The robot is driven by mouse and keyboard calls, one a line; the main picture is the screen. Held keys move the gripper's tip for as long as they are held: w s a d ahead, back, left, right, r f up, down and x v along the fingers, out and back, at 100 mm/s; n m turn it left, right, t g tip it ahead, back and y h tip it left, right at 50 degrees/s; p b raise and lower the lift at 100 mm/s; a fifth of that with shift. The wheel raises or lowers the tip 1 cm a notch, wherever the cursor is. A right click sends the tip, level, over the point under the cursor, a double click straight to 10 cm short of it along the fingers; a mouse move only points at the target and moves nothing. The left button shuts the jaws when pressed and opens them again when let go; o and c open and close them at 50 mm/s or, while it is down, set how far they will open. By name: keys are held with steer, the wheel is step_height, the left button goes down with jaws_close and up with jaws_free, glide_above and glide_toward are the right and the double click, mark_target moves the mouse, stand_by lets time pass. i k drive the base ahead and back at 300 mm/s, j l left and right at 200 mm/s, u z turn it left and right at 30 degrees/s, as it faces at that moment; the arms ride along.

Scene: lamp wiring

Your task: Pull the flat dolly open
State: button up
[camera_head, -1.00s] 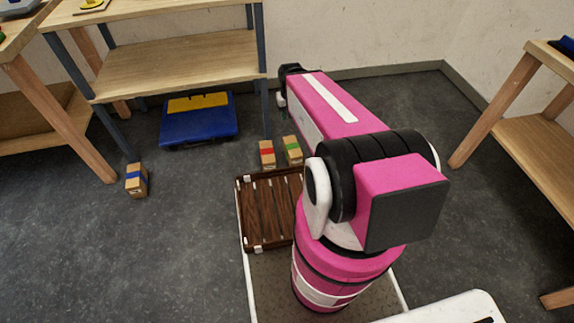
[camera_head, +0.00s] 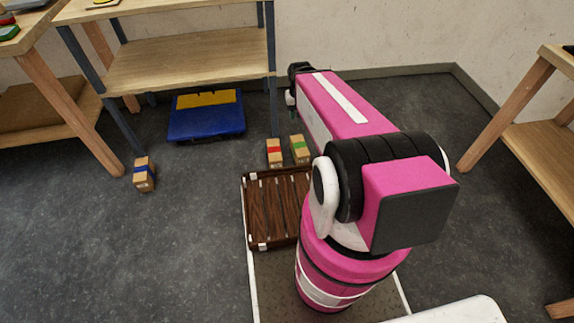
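The flat dolly looks to be the low brown slatted wooden platform (camera_head: 263,212) with pale corner pieces, left of the centre of the view. It lies low, at the far end of a dark, textured plate with white edges. My pink arm covers its right side. No handle shows on the part I can see. My arm reaches up and away past the platform to a black joint.
Cartons with a red band (camera_head: 274,152) and a green band (camera_head: 299,149) stand just beyond the platform. A blue-banded carton (camera_head: 144,174) stands left. A blue case (camera_head: 206,123) lies under the wooden shelf (camera_head: 190,60). Another bench (camera_head: 540,150) is right.

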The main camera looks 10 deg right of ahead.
mark_target(213, 120)
steer(key=j+u, duration=0.15)
steer(key=j, duration=0.25)
steer(key=i+j+u, duration=0.2)
steer(key=j, duration=0.2)
steer(key=j+u, duration=0.15)
steer(key=j, duration=0.3)
steer(key=i+j+u, duration=0.15)
steer(key=j, duration=0.2)
steer(key=i+j+u, duration=0.2)
steer(key=j, duration=0.15)
steer(key=i+j+u, duration=0.15)
steer(key=j, duration=0.2)
steer(key=l+z, duration=0.1)
steer(key=z, duration=0.9)
steer(key=i+j, duration=0.05)
